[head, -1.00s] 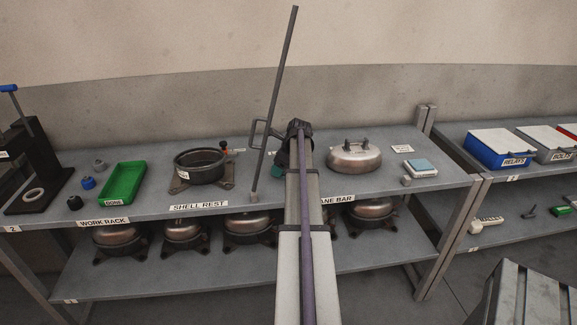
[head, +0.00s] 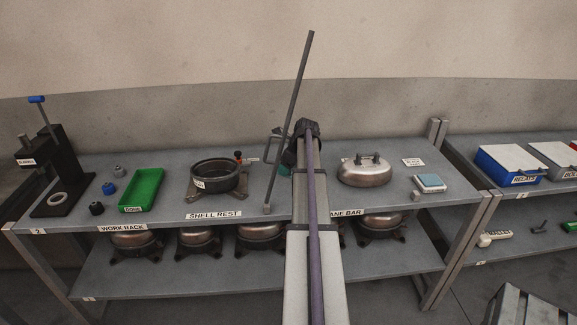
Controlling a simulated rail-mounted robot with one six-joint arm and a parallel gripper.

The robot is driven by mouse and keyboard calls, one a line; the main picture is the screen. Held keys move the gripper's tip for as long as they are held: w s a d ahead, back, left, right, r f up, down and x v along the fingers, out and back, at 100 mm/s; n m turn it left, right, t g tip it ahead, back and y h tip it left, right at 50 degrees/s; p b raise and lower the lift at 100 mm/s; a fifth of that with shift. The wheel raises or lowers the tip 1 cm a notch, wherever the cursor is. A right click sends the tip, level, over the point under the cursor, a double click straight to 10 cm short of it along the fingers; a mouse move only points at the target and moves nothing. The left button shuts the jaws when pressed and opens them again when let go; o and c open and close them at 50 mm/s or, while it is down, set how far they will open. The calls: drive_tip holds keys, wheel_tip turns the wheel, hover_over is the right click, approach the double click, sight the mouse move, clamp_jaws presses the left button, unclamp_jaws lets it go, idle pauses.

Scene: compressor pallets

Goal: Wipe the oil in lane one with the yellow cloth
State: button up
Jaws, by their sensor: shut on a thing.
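My arm reaches forward over the shelf and hides the middle of it. My gripper is not seen; it may be hidden behind the dark joint at the arm's far end. I see no yellow cloth and no oil patch in this view. A label ending in "ANE BAR" (head: 346,213) is on the upper shelf's front edge, partly covered by my arm.
An open dark shell (head: 216,176), a green tray (head: 142,190) and a black press (head: 58,165) stand to the left. A closed metal dome (head: 365,171) and a pale blue pad (head: 430,183) are right. Several compressors (head: 135,240) fill the lower shelf. A blue bin (head: 507,165) is farther right.

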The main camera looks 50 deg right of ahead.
drive_tip(key=shift+r, duration=0.1)
wheel_tip(320, 180, up, 3)
drive_tip(key=p, duration=0.3)
drive_tip(key=shift+r, duration=0.15)
